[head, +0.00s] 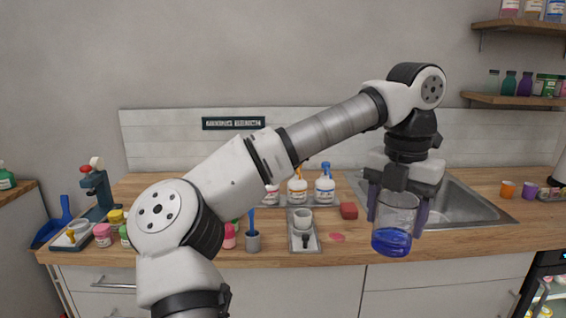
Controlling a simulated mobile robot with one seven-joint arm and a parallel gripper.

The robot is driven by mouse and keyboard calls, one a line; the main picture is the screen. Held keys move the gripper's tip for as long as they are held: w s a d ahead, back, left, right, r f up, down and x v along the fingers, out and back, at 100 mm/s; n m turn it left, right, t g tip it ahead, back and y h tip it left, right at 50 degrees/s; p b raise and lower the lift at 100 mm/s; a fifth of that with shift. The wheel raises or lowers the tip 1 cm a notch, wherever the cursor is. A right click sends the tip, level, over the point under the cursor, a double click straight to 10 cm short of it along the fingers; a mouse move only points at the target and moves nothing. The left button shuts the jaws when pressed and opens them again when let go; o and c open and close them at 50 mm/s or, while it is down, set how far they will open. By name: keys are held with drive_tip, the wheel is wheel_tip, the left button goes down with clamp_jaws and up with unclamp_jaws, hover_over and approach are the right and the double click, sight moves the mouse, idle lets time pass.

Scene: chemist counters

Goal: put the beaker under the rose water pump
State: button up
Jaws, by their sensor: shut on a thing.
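My gripper (397,212) is shut on a clear glass beaker (394,233) with blue liquid in its lower part. The beaker hangs upright between the two purple fingers. In the picture it overlaps the counter's front edge and the left part of the sink. I cannot read which one is rose water.
A tray (304,248) with a mortar (303,219) stands at mid-counter, beside a grey cup (253,241). A red block (348,210) and a pink disc (337,237) lie left of the beaker. The sink (465,205) is at right. Small jars (102,235) stand far left.

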drive_tip(key=w+a+f+m, duration=0.4)
drive_tip(key=f, duration=0.6)
drive_tip(key=w+a+f+m, duration=0.3)
drive_tip(key=w+f+m, duration=0.15)
drive_tip(key=f, duration=0.45)
drive_tip(key=w+a+f+m, duration=0.3)
drive_tip(key=w+a+f, duration=0.15)
drive_tip(key=f, duration=0.55)
drive_tip(key=s+a+f+m, duration=0.2)
drive_tip(key=f+m, duration=0.3)
drive_tip(key=f, duration=0.5)
drive_tip(key=s+a+f+m, duration=0.2)
drive_tip(key=f+m, duration=0.4)
drive_tip(key=f, duration=0.3)
drive_tip(key=s+a+f+m, duration=0.3)
drive_tip(key=f+m, duration=0.2)
drive_tip(key=f, duration=0.5)
drive_tip(key=shift+f, duration=0.35)
drive_tip(key=shift+a, duration=0.2)
